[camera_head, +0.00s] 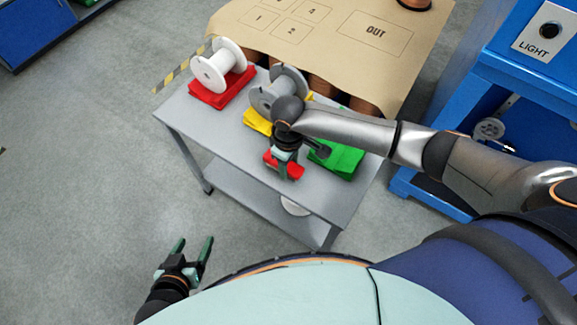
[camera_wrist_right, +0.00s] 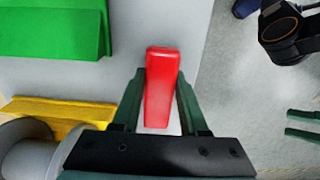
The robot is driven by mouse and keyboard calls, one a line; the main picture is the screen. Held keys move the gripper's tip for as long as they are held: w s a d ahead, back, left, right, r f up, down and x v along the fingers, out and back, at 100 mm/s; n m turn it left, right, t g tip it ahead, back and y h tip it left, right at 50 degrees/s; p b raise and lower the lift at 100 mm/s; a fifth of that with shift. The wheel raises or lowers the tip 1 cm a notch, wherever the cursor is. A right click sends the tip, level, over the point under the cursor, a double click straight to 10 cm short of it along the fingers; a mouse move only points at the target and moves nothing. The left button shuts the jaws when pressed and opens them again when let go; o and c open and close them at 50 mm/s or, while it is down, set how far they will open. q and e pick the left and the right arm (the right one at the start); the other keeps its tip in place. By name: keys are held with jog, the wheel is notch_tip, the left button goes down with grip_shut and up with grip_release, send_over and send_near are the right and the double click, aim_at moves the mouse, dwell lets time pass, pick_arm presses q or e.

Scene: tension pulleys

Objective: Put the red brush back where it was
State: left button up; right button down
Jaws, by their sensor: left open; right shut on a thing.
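The red brush (camera_head: 295,171) is between the fingers of my right gripper (camera_head: 284,170), over the near part of the grey cart top (camera_head: 213,123). In the right wrist view the brush (camera_wrist_right: 161,88) shows as a red tapered block held lengthwise, with a green finger on each side. My right gripper is shut on it. I cannot tell whether the brush touches the cart top. My left gripper (camera_head: 195,246) is open and empty, low over the floor to the left of the cart.
A red holder (camera_head: 208,97) bears a white spool (camera_head: 224,65). A yellow holder (camera_head: 256,122) bears a grey spool (camera_head: 265,98), partly behind my right arm. A green holder (camera_head: 343,160) lies at right. A brown marked table (camera_head: 335,60) and a blue frame (camera_head: 430,192) stand nearby.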

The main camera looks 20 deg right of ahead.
aim_at(289, 165)
jog(key=shift+f, duration=0.35)
jog(key=shift+c, duration=2.2)
grip_release()
pick_arm(q)
jog(key=shift+w+r, duration=0.15)
jog(key=shift+w, duration=0.05)
pick_arm(e)
notch_tip(289, 165, up, 11)
jog(key=p, duration=0.2)
jog(key=shift+r+p, duration=0.1)
jog(key=shift+p, duration=0.3)
pick_arm(q)
jog(key=shift+s+a+r, duration=0.4)
jog(key=shift+a+r, duration=0.25)
jog(key=shift+a, duration=0.1)
pick_arm(e)
jog(key=shift+r, duration=0.5)
